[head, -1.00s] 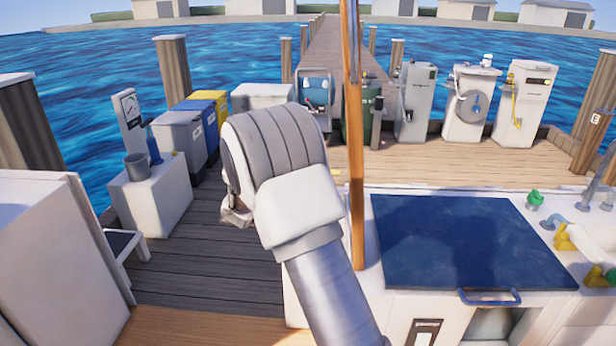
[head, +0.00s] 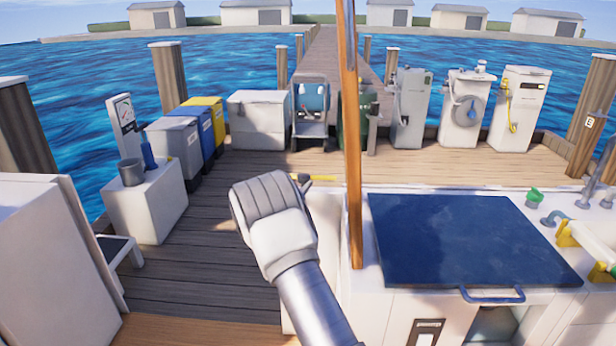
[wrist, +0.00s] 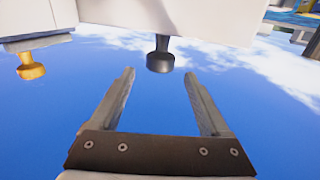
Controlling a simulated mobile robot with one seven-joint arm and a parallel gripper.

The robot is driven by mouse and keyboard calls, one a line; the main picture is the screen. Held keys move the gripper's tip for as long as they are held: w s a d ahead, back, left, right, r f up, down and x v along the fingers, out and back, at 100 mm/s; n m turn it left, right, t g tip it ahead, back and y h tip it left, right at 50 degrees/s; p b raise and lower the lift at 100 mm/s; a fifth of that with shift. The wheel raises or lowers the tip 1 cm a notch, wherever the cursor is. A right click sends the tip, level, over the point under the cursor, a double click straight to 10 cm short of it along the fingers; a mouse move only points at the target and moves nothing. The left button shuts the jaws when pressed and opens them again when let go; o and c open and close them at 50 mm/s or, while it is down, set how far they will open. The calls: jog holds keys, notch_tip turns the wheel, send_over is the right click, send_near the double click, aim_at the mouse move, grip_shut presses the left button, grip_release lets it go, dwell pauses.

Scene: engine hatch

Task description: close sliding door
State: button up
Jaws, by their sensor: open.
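A white cabinet with a blue top panel (head: 465,240) stands at the lower right in the head view. Its front has a pale panel with a dark recessed pull (head: 425,331), perhaps the sliding door, beside a shadowed opening (head: 492,324). The lower front is cut off by the frame. My gripper (wrist: 160,76) is open and empty in the wrist view. A dark knob (wrist: 160,57) under a white body shows just beyond and between the fingertips, apart from them. In the head view my own arm mostly hides the gripper.
A wooden post (head: 352,150) rises at the cabinet's left edge, close to my arm. A white box (head: 150,205) with a mug stands left. Grey deck (head: 175,285) lies clear between. A yellow knob (wrist: 30,68) shows in the wrist view.

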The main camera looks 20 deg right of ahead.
aim_at(306, 174)
jog(key=b+x, duration=0.1)
jog(key=x, duration=0.7)
jog(key=shift+w+d+b, duration=0.15)
jog(key=shift+b, duration=0.2)
jog(key=shift+c, duration=0.2)
grip_shut()
